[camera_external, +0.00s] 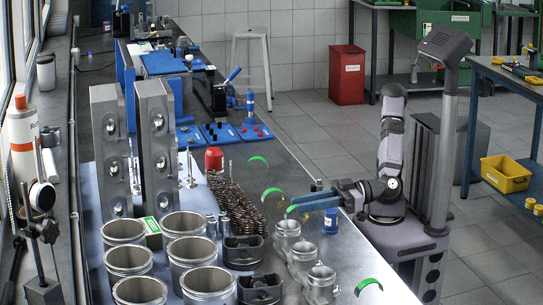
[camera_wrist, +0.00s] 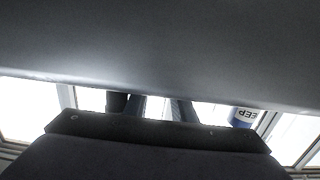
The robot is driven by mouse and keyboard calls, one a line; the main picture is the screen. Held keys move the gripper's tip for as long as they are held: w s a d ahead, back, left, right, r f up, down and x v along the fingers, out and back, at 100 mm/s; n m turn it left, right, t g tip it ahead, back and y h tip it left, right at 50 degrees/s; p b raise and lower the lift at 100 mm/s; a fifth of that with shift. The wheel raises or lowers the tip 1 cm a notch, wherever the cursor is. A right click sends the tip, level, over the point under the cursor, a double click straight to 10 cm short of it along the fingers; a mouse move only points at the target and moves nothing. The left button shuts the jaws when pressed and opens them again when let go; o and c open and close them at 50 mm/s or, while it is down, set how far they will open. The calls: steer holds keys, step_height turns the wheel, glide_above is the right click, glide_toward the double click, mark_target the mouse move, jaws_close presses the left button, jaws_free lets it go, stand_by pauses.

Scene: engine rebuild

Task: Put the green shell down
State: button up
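My gripper (camera_external: 291,206) has blue fingers and reaches left over the bench from the arm at the right. A small green and orange piece (camera_external: 290,211) shows at its fingertips. It is too small to tell whether the fingers are shut on it. Green curved shells stand out over the bench: one (camera_external: 258,160) beyond the gripper, one (camera_external: 273,191) just left of the fingertips, and one (camera_external: 368,285) at the front right edge. The wrist view shows dark gripper parts and bright windows, with no shell visible.
A red can (camera_external: 214,159) stands farther back.

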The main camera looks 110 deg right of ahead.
mark_target(323, 213)
steer(key=shift+s+r+b, duration=0.1)
steer(key=shift+s+b, duration=0.75)
steer(key=shift+s, duration=1.7)
steer(key=w+a+r+n+g+y+p, duration=0.45)
steer(key=r+p, duration=0.55)
steer(key=p, duration=0.6)
steer(key=s+d+r+m+g+h+p, duration=0.2)
steer(key=s+d+g+p, duration=0.4)
steer(key=d+p, duration=0.6)
steer(key=s+d+r+m+g+h+p, duration=0.2)
steer(key=s+d+r+g+p, duration=0.2)
steer(key=d+p, duration=0.8)
steer(key=s+g+p, duration=0.2)
steer(key=g+p, duration=0.1)
steer(key=p, duration=0.1)
steer(key=shift+s+r, duration=0.3)
